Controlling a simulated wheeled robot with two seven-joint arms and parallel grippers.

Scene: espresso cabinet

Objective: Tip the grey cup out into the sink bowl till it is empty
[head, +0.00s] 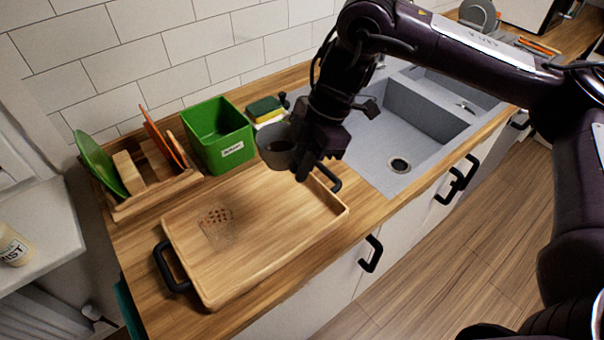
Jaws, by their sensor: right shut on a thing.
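The grey cup (273,150) is in my right gripper (305,160), held above the far right part of the wooden tray. The cup looks close to upright, with a dark inside showing. My right gripper is shut on it and hides its right side. The sink bowl (374,146), grey with a round drain, lies to the right of the cup and gripper, and my arm covers part of it. My left gripper is not in view.
A green bin (215,132), a sponge (266,107) and a wooden rack (125,209) with plates stand behind. A second basin adjoins the sink.

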